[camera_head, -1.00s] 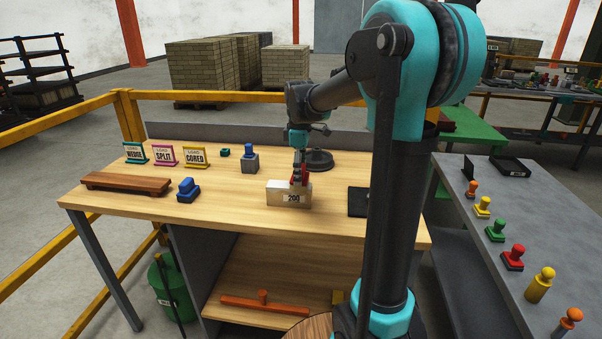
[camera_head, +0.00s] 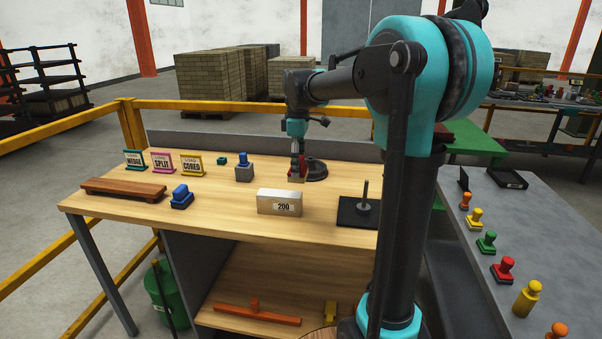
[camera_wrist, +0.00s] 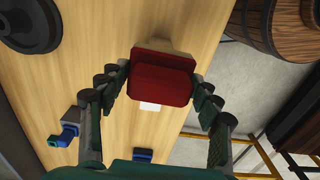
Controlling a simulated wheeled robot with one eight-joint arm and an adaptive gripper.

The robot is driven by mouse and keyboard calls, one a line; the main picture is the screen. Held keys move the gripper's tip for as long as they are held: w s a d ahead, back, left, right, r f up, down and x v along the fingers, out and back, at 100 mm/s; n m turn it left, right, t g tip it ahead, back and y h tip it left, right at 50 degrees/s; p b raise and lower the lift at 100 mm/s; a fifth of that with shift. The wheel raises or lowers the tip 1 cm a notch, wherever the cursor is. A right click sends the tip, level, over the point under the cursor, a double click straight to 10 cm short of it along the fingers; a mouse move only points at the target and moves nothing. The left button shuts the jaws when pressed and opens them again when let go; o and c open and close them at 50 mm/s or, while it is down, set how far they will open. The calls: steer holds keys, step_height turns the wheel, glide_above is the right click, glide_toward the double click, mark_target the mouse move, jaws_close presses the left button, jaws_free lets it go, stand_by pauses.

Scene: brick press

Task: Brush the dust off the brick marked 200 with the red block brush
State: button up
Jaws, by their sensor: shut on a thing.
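The brick marked 200 (camera_head: 279,202) is a pale block lying near the front of the wooden workbench, its label facing the front. Its top looks plain; I cannot tell whether dust is on it. My gripper (camera_head: 298,166) is behind and slightly right of the brick, apart from it. It is shut on the red block brush (camera_head: 297,179), which hangs below the fingers. The wrist view shows the red brush (camera_wrist: 162,82) between the fingers. A tan part shows behind it and a white patch below it; I cannot tell what they belong to.
A round black base (camera_head: 315,170) is just right of my gripper. A black plate with a post (camera_head: 360,212) stands right of the brick. A blue block (camera_head: 181,197), a wooden board (camera_head: 123,189) and sign stands are at left. Bench between blue block and brick is clear.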

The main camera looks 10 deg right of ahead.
steer(key=shift+r, duration=0.85)
